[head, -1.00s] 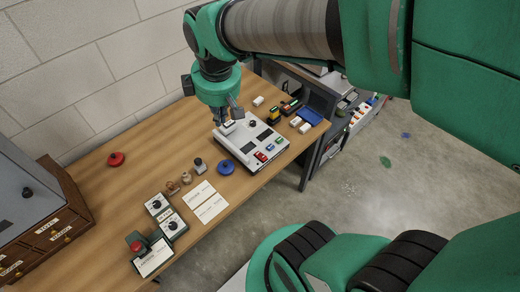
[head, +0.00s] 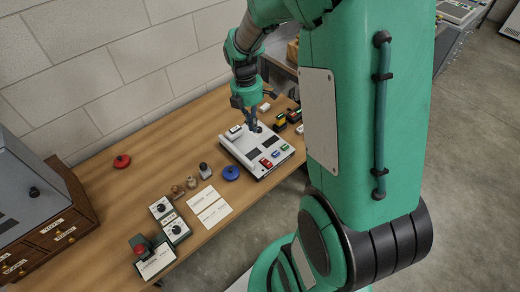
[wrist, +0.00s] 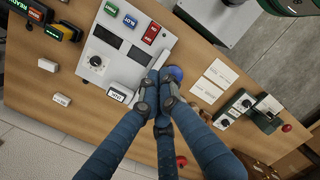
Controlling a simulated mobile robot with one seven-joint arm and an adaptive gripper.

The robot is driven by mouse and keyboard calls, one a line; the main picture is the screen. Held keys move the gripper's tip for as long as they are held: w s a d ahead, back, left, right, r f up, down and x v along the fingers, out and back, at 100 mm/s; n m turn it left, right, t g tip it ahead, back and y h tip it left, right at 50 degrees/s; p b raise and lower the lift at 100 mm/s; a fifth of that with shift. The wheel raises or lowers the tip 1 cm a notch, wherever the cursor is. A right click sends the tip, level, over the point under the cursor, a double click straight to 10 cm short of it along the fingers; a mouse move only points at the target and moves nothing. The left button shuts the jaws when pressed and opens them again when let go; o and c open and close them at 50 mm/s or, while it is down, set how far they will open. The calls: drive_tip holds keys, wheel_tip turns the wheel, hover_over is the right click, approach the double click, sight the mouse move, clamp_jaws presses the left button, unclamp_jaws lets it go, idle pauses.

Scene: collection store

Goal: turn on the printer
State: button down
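A pale control box (head: 262,160) stands on the wooden bench; it also shows in the wrist view (wrist: 118,68). It has red, blue and green buttons, two dark displays, a black knob (wrist: 96,62) and a pale labelled switch (wrist: 118,92) near one edge. The switch shows in the head view (head: 234,130) at the box's back left; its label is too small to read surely. No thing is clearly marked as the printer. My gripper (head: 254,128) points down over the back part of the box. Its fingertips (wrist: 158,74) look close together and empty. Contact cannot be told.
A blue round knob (head: 231,173), a small grey-topped device (head: 205,170) and paper cards (head: 210,206) lie left of the box. A red round knob (head: 122,161) is farther left. Dial boxes (head: 172,226) and a red-button box (head: 152,256) stand near the front edge.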

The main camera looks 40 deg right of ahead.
sight(268, 163)
drive_tip(key=d+f+n+g, duration=0.1)
drive_tip(key=d+f+n, duration=0.1)
drive_tip(key=d+f, duration=0.2)
wheel_tip(268, 163, down, 3)
drive_tip(key=shift+s+d+r+n, duration=0.1)
drive_tip(key=shift+s+d+n, duration=0.15)
drive_tip(key=shift+n, duration=0.15)
drive_tip(key=s+f+b, duration=0.1)
drive_tip(key=f, duration=0.3)
drive_tip(key=f+b, duration=0.1)
drive_tip(key=f, duration=0.4)
drive_tip(key=s+f+b, duration=0.1)
drive_tip(key=f+b, duration=0.1)
drive_tip(key=f, duration=0.3)
drive_tip(key=shift+s, duration=0.3)
